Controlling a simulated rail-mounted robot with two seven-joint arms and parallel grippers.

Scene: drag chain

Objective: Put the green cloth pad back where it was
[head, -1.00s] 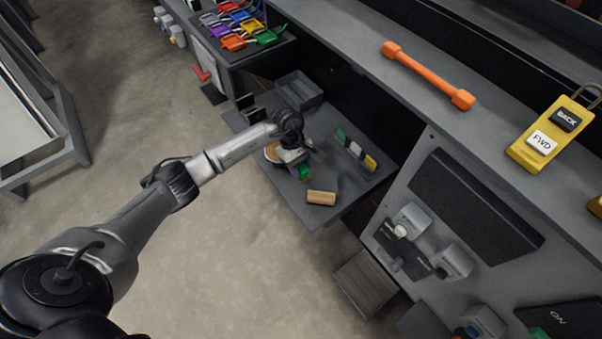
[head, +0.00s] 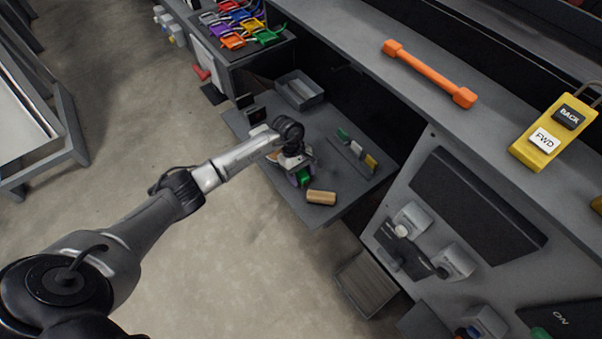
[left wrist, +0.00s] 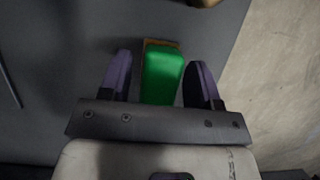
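A green pad with a brown layer at its far end (left wrist: 162,75) lies on the grey shelf in the left wrist view. It also shows under my left gripper in the head view (head: 304,179). My left gripper (left wrist: 160,85) is open, with its two purple-grey fingers on either side of the pad. A gap shows between the left finger and the pad; the right finger is very close to it, and I cannot tell if they touch. My right gripper is in neither view.
A tan block (head: 321,197) lies near the shelf's front edge (head: 312,228). A narrow holder with green, white and yellow pieces (head: 356,152) stands to the right. A grey open bin (head: 299,90) stands behind. A round item is partly hidden by my left arm.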

